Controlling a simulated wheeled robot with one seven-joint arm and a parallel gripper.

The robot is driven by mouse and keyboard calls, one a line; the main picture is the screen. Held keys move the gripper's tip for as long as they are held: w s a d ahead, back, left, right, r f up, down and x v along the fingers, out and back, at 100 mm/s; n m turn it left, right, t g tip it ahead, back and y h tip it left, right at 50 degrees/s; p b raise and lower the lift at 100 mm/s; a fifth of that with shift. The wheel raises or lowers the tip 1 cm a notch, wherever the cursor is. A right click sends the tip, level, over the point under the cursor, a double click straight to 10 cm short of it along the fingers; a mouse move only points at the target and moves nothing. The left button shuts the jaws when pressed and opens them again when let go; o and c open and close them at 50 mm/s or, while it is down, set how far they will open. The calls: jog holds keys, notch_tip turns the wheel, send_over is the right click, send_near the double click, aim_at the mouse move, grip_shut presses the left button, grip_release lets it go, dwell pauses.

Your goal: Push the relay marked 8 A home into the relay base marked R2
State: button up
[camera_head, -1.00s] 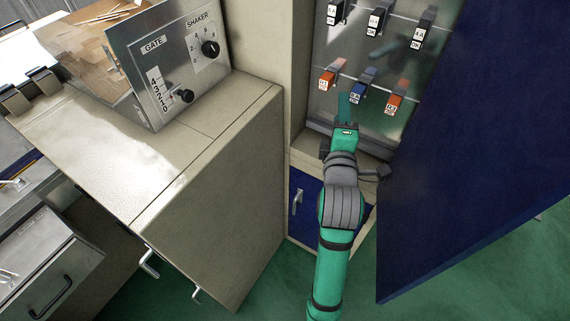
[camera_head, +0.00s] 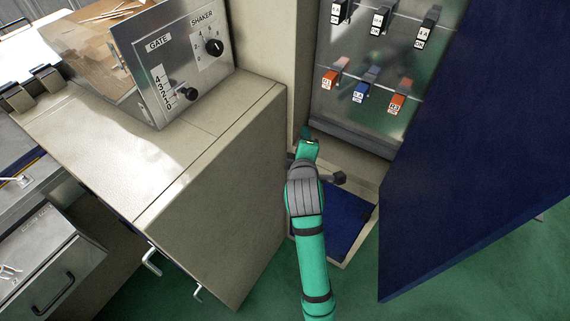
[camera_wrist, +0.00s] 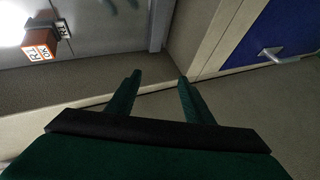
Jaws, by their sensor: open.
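The relay marked 8 A appears to be the blue block (camera_head: 360,90) in the middle of the lower row inside the cabinet, between two orange ones. Its small print is hard to read, and no R2 mark is legible. I cannot tell how deep it sits in its base. My gripper (camera_head: 307,136) is below and left of the relay row, clear of it, near the cabinet's left edge. In the wrist view my gripper (camera_wrist: 160,76) is open, with nothing between its fingers. The blue relay is out of the wrist view.
An orange relay marked R1 (camera_head: 331,80) is left of the blue one; it also shows in the wrist view (camera_wrist: 41,44). Another orange relay (camera_head: 398,102) is at right. Black switches (camera_head: 381,18) line the row above. The open blue door (camera_head: 470,150) bounds the right side.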

jog(key=a+f+m+g+y, duration=0.1)
jog(key=a+f+g, duration=0.2)
jog(key=f, duration=0.5)
jog(key=shift+s+a+f, duration=0.25)
jog(key=shift+s+a, duration=0.15)
jog(key=shift+a, duration=0.3)
